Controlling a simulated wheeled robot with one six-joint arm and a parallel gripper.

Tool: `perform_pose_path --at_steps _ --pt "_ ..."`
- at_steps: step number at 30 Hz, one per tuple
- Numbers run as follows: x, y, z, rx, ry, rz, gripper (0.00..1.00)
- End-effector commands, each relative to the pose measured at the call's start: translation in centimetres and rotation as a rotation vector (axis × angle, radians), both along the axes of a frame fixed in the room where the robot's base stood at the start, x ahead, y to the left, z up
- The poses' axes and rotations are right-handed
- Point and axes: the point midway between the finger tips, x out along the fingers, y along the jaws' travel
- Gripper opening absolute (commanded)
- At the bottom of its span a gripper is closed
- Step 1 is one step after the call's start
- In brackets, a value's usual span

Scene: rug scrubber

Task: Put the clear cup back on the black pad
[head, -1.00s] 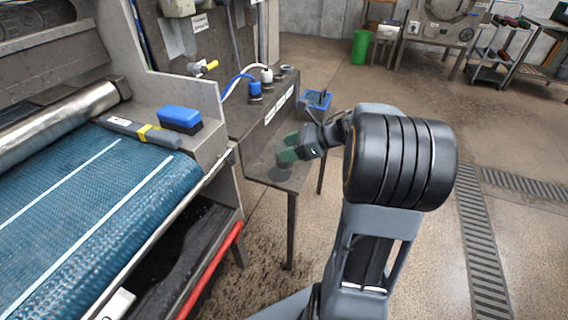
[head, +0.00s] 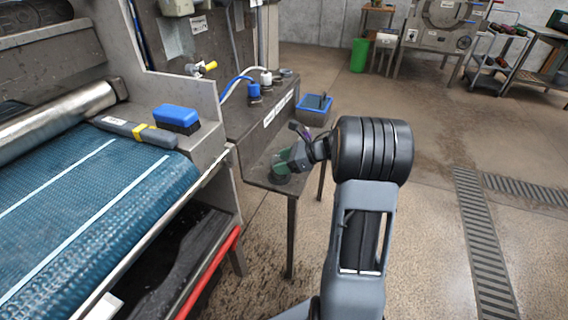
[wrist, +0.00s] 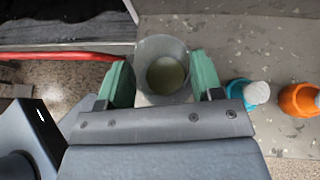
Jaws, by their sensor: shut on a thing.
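The clear cup (wrist: 163,66) sits between the green finger pads of my gripper (wrist: 163,82), with some pale yellowish stuff at its bottom. My gripper is shut on it. In the head view my gripper (head: 283,160) is low over the small grey side table, near its front end. The black pad (head: 280,178) is a dark patch on that table just under the gripper. The cup is hard to make out there, and I cannot tell whether it touches the pad. In the wrist view the pad cannot be made out.
A blue bottle (wrist: 240,93) and an orange bottle (wrist: 298,99) stand right of the gripper in the wrist view. The grey side table (head: 262,160) adjoins the machine with the blue belt (head: 100,200). A blue-topped brush (head: 177,118) lies on the machine. A blue bin (head: 314,108) stands behind.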

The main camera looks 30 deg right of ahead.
Motion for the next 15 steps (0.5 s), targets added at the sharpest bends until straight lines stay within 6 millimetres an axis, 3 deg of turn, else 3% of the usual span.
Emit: perform_pose_path --at_steps 11,12,15 --pt "0.01 0.04 -0.39 -0.001 -0.001 0.0 0.32" --pt "0.02 0.04 -0.24 -0.001 -0.001 0.0 0.63" --pt "0.01 0.04 -0.2 -0.001 -0.001 0.0 0.73"
